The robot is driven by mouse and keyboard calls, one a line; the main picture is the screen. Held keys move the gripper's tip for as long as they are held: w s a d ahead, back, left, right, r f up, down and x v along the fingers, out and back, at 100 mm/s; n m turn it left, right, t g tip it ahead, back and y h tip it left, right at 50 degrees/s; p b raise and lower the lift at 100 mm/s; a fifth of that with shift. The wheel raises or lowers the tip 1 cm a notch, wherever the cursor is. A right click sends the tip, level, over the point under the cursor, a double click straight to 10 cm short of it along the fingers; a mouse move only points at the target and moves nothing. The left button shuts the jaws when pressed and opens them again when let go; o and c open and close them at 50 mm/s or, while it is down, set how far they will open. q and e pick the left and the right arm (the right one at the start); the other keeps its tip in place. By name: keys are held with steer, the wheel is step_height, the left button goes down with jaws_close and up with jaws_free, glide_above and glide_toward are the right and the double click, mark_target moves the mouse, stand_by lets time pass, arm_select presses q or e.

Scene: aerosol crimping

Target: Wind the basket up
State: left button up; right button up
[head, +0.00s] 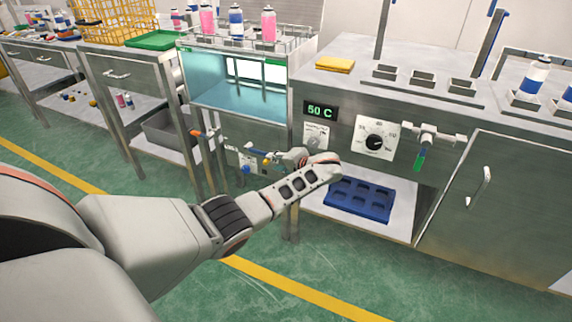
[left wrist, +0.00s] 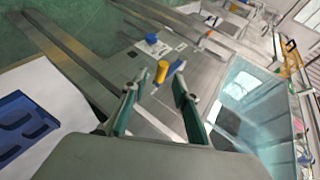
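A wire basket (head: 290,44) holding pink and blue-and-white cans stands at the top of the glass-fronted water bath (head: 238,98). A crank with a yellow grip (head: 267,160) is on the steel front below the bath. My left gripper (head: 277,158) is beside the crank, partly hidden by my own wrist. In the left wrist view my left gripper (left wrist: 158,82) is open and empty. The yellow grip (left wrist: 162,71) shows just beyond and between its fingertips; I cannot tell whether they touch. My right gripper is in neither view.
A blue knob (head: 246,169) sits low beside the crank. A blue tray (head: 360,199) lies on the shelf at right, below a dial (head: 375,139) and a 50 C display (head: 320,110). An orange-handled valve (head: 198,133) sticks out at left.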

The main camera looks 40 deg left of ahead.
arm_select(q)
steer(key=v, duration=0.6)
stand_by(0.4)
